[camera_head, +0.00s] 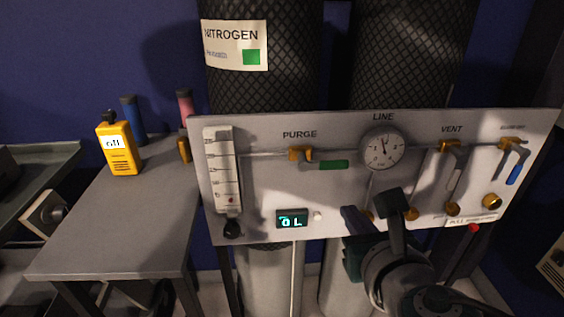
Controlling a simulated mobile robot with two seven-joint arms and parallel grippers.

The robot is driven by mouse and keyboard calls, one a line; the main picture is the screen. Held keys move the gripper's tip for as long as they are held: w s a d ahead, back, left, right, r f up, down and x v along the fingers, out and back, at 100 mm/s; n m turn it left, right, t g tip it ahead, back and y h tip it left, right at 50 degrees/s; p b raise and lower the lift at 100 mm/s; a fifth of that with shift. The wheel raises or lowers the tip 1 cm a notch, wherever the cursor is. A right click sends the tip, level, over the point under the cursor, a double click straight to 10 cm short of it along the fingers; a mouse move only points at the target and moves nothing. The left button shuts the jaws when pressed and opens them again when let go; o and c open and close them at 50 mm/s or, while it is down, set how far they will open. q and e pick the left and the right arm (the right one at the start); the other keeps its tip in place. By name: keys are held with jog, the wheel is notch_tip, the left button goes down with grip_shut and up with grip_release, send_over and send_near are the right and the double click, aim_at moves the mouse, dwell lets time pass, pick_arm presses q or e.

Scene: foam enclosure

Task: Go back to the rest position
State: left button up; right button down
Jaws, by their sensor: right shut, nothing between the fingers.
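My right gripper (388,204) is in front of the lower right part of the white gas panel (265,190). It is shut with nothing held. Its dark wrist and arm come in from the bottom right and hide part of the panel's lower edge. A dark purplish piece (355,220) shows just left of it; I cannot tell whether it touches the gripper. My left gripper is not in view.
The panel carries a flow tube (223,170), a green-handled purge valve (332,165), a gauge (384,149), a small display (292,219) and a blue-handled valve (517,170). A yellow meter (119,149) stands on the grey table (125,235). Tall cylinders (285,60) stand behind.

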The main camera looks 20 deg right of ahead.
jog(key=shift+s+a+r, duration=0.15)
jog(key=shift+s+r, duration=0.05)
jog(key=shift+s, duration=0.35)
jog(key=shift+r, duration=0.1)
jog(key=s+a+r+m+g+y+p, duration=0.2)
jog(key=s+r+m+g+p, duration=0.3)
jog(key=s+r+m+p, duration=0.8)
jog(key=s+a+r+m+g+y+p, duration=0.3)
jog(key=s+r+m+g+p, duration=0.35)
jog(key=m, duration=1.15)
notch_tip(320, 180, up, 37)
jog(key=s+t+p, duration=0.1)
jog(key=p, duration=3.3)
jog(key=shift+s+h, duration=0.15)
jog(key=shift+h, duration=0.15)
